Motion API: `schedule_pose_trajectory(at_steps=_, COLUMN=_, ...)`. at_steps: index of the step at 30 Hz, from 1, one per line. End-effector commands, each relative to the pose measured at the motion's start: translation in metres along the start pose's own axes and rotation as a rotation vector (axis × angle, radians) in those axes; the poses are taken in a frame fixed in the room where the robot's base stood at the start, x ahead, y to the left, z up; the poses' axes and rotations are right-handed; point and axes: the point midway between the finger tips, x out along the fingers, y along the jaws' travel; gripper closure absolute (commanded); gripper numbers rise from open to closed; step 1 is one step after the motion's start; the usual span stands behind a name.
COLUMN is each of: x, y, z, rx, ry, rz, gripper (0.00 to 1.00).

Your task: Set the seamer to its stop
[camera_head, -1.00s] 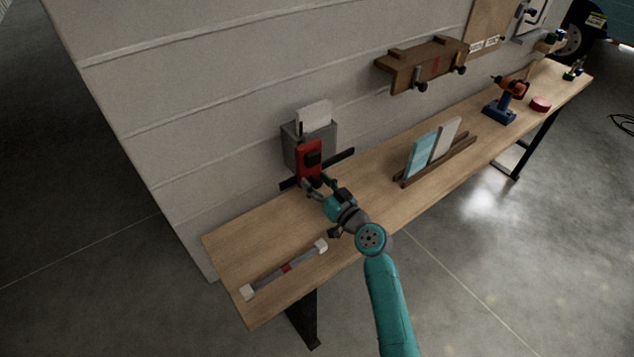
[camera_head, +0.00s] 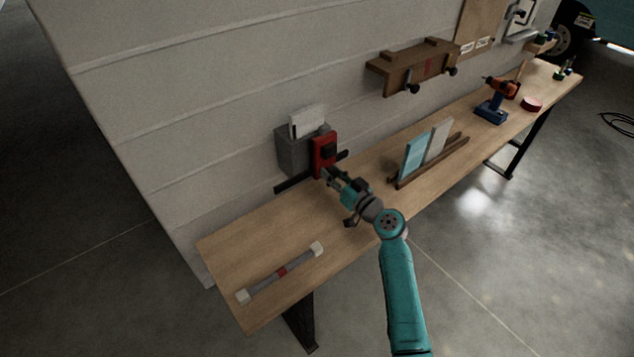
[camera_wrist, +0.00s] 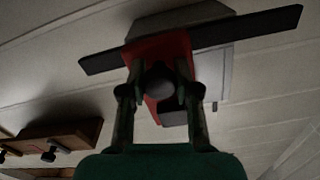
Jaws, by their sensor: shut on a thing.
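The seamer shows as a red carriage (camera_head: 323,151) on a dark rail (camera_head: 290,185) in front of a grey wall box (camera_head: 291,150). In the head view the carriage is near the right end of the rail. My gripper (camera_head: 326,175) is at the carriage's lower front. In the wrist view my gripper (camera_wrist: 160,82) has its fingers on both sides of a dark round knob (camera_wrist: 160,76) in front of the red carriage (camera_wrist: 158,48). A short piece of rail shows beyond the carriage on the left there. Any stop is not clearly visible.
A brown wall rack (camera_head: 412,69) hangs right of the seamer. A slotted wooden stand (camera_head: 433,163) with a teal and a grey panel is on the bench right of my arm. A grey bar with white ends (camera_head: 298,260) lies at the bench's left.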

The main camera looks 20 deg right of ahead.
Motion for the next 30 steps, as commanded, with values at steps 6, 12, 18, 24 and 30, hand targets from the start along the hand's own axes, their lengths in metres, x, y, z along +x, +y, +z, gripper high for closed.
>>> schedule_pose_trajectory(at_steps=6, x=0.0, y=0.022, z=-0.005, rx=0.0, ry=0.001, rz=-0.001, gripper=1.0)
schedule_pose_trajectory(at_steps=12, x=0.0, y=0.023, z=-0.006, rx=-0.001, ry=0.002, rz=0.002, gripper=1.0)
schedule_pose_trajectory(at_steps=18, x=0.0, y=0.024, z=-0.006, rx=-0.002, ry=0.002, rz=0.003, gripper=0.43)
schedule_pose_trajectory(at_steps=24, x=0.0, y=0.022, z=-0.006, rx=-0.001, ry=0.001, rz=0.0, gripper=0.43)
schedule_pose_trajectory(at_steps=30, x=-0.008, y=0.023, z=-0.005, rx=0.0, ry=0.001, rz=0.001, gripper=0.43)
